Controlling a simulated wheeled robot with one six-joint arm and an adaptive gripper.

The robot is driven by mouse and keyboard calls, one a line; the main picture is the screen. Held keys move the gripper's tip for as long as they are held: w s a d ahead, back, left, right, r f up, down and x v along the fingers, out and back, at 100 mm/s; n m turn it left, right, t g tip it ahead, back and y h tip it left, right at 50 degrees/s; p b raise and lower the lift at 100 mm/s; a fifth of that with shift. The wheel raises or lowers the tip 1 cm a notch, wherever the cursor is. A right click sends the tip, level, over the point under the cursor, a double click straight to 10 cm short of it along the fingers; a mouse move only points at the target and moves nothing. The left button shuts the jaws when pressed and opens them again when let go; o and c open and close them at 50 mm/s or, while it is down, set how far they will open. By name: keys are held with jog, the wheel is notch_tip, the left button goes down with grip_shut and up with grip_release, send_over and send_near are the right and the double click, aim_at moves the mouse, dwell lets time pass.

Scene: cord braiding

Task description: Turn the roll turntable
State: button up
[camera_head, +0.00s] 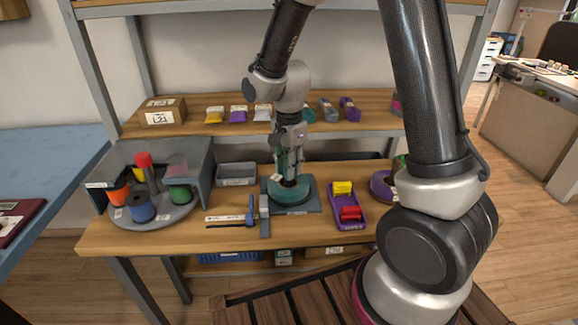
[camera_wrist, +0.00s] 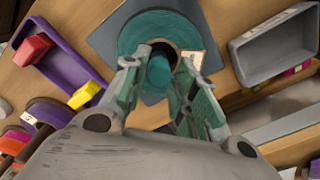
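The grey round turntable (camera_head: 181,212) sits at the left end of the workbench, partly under a grey hood. It carries coloured rolls: an orange one (camera_head: 118,192), a blue one (camera_head: 140,207), a green one (camera_head: 180,193) and a red-topped one (camera_head: 143,160). My gripper (camera_head: 289,179) is to the right of it, pointing down over a teal round piece (camera_head: 291,196) on a dark square plate. In the wrist view my gripper (camera_wrist: 160,60) has its fingers apart, either side of a teal post (camera_wrist: 160,73). No contact with the post is clear. The turntable is outside the wrist view.
A grey tray (camera_head: 237,173) stands between turntable and plate. A blue tool (camera_head: 250,211) and a grey upright piece (camera_head: 264,214) stand in front. A purple tray (camera_head: 348,214) with yellow and red pieces lies right. A shelf (camera_head: 218,128) with small packs runs above.

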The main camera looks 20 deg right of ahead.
jog(key=shift+o, duration=0.7)
notch_tip(320, 180, up, 12)
dwell(0.4)
